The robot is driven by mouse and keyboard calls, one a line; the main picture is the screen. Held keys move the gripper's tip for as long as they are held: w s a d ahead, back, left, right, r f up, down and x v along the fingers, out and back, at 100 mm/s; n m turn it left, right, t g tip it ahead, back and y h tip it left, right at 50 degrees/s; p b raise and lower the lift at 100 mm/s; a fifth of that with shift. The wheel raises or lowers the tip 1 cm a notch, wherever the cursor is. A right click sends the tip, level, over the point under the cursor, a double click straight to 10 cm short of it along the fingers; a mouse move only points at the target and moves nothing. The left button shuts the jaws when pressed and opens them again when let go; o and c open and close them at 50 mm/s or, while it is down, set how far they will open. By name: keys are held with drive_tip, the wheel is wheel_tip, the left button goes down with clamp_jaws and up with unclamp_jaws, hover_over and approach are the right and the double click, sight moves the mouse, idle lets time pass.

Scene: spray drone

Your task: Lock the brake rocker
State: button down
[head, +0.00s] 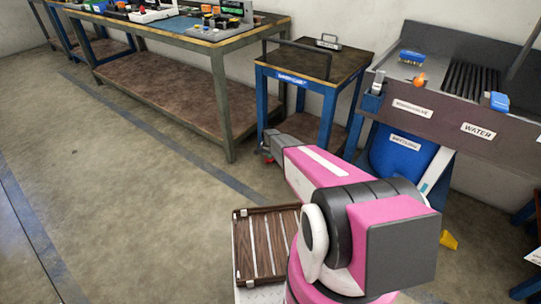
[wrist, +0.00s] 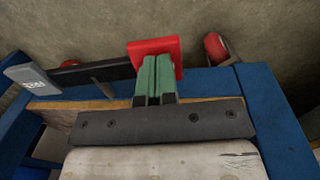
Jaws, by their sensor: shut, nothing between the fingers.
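The brake rocker appears in the wrist view as a dark bar (wrist: 92,75) at the cart's lower edge. A red pad (wrist: 150,47) is at its right end and a grey labelled tab (wrist: 27,73) at its left. My gripper (wrist: 158,62) has its two green fingers shut together with nothing between them. The fingertips overlap the red pad; I cannot tell whether they touch it. In the head view my gripper (head: 267,152) is low at the left front of the small blue cart (head: 288,78), and the rocker is mostly hidden there.
A red wheel (wrist: 215,46) shows right of the pad. A long workbench (head: 222,108) stands left of the cart, and a sink unit with a WATER label (head: 478,131) stands right. A slatted wooden tray (head: 242,248) is near my base. The floor (head: 150,190) at left is clear.

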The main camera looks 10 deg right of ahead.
drive_tip(key=shift+w+a+f+g+h, duration=0.1)
drive_tip(key=shift+f+g+h, duration=0.2)
drive_tip(key=shift+f, duration=0.15)
drive_tip(key=shift+w+a+f+g+h, duration=0.1)
drive_tip(key=shift+f+g+h, duration=0.1)
drive_tip(key=shift+f+g, duration=0.15)
drive_tip(key=shift+f, duration=0.5)
drive_tip(key=shift+f, duration=0.15)
drive_tip(key=shift+r, duration=0.4)
drive_tip(key=w+a+v, duration=0.1)
drive_tip(key=v, duration=1.2)
drive_tip(key=shift+r, duration=0.15)
